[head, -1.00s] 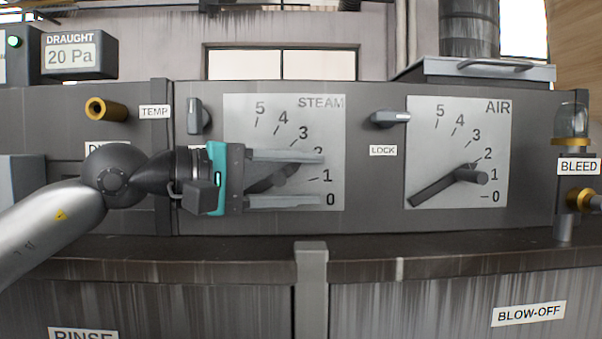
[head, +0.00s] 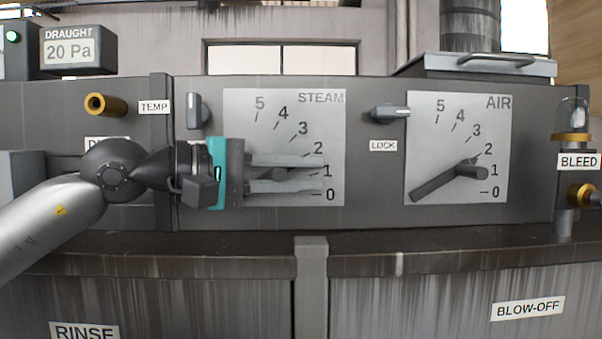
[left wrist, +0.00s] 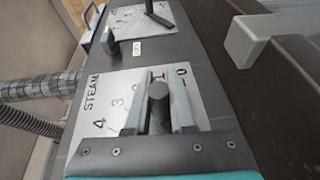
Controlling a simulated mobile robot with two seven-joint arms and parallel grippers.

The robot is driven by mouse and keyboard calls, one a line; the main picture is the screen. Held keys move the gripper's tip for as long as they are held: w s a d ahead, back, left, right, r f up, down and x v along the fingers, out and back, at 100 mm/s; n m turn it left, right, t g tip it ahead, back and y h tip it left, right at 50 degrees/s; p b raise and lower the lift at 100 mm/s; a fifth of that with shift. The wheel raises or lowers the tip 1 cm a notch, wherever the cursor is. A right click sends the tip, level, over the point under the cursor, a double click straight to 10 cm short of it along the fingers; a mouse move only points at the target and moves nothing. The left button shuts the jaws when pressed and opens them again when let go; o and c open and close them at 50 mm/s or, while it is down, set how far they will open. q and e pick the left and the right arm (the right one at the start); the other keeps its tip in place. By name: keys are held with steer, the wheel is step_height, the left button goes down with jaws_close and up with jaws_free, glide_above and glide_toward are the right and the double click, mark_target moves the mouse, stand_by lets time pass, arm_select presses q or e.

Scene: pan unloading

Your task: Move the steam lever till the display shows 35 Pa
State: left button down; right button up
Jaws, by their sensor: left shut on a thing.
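The steam lever is a dark bar with a round hub on the white STEAM plate (head: 240,110). In the head view it is mostly hidden by my left gripper (head: 321,174), which reaches in from the left. In the left wrist view the steam lever (left wrist: 158,108) lies between the two grey fingers, which are shut on it. The fingers lie across the plate near the 1 mark. The DRAUGHT display (head: 70,52) at the upper left reads 20 Pa. My right gripper is not in view.
The AIR lever (head: 437,185) on the right plate points down and left. Small LOCK (head: 390,112) and TEMP (head: 187,111) knobs sit near the plates. A brass stub (head: 106,105) juts out at left. A BLEED valve (head: 578,195) stands at far right. A ledge runs below.

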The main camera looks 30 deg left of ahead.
mark_target(287, 151)
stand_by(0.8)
arm_select(q)
steer(key=shift+a+r+b, duration=0.1)
steer(key=shift+b, duration=0.4)
steer(key=r+n+t+h+b, duration=0.1)
steer(key=b, duration=0.1)
steer(key=s+a+r+t+b, duration=0.1)
steer(key=t+b, duration=0.1)
steer(key=shift+a+r+n+h, duration=0.15)
steer(key=shift+r+n+h, duration=0.25)
steer(key=c, duration=0.8)
jaws_free()
steer(key=shift+o, duration=0.2)
